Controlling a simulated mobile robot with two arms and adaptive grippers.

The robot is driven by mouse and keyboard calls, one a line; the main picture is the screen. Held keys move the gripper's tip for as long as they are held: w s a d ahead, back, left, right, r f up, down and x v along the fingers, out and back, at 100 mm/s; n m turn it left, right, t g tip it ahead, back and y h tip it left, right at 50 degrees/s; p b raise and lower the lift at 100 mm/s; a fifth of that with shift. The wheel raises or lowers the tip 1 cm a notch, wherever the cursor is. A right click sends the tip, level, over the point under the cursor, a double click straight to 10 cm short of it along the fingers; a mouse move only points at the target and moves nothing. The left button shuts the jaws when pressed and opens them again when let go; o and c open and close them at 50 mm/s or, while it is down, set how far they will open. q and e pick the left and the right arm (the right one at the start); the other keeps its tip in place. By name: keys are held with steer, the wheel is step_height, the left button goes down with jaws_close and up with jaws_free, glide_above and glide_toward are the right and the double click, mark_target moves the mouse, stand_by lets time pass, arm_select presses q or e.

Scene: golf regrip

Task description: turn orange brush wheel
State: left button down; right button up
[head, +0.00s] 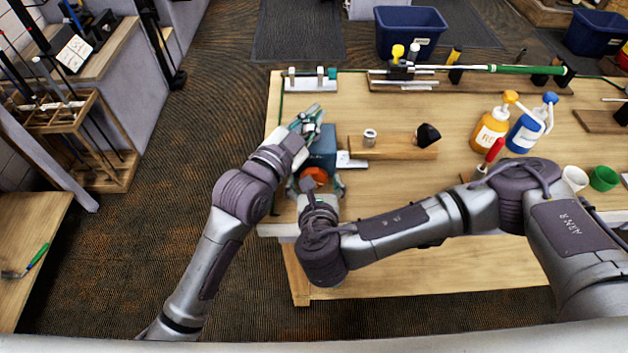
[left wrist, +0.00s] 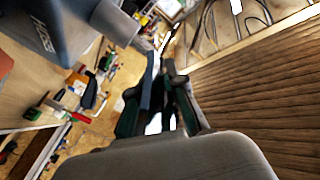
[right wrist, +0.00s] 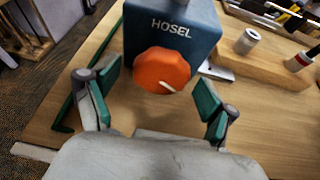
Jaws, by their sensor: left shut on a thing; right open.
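The orange brush wheel (right wrist: 160,66) is on the front of a blue box marked HOSEL (right wrist: 172,28). A short white mark shows near its lower edge. In the head view the wheel (head: 313,174) is partly hidden by my right gripper (head: 318,186). In the right wrist view my right gripper (right wrist: 155,100) is open, a finger either side below the wheel, with no visible contact. My left gripper (head: 305,121) is beside the top of the blue box (head: 322,147). In the left wrist view its fingers (left wrist: 158,100) are shut on a thin thing, mostly hidden.
Right of the box, a wooden block (head: 395,150) holds a small metal cylinder (head: 369,138) and a dark piece (head: 428,135). An orange bottle (head: 490,131) and a blue bottle (head: 524,133) stand farther right. A club with a green grip (head: 525,69) lies along the back.

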steer(key=c, duration=1.2)
steer(key=shift+o, duration=0.2)
steer(key=shift+d+f+m+y, duration=0.1)
steer(key=shift+m+y, duration=0.8)
steer(key=shift+m, duration=0.3)
steer(key=shift+m+y, duration=0.6)
steer(key=shift+m, duration=0.2)
steer(key=o, duration=1.2)
steer(key=shift+c, duration=0.2)
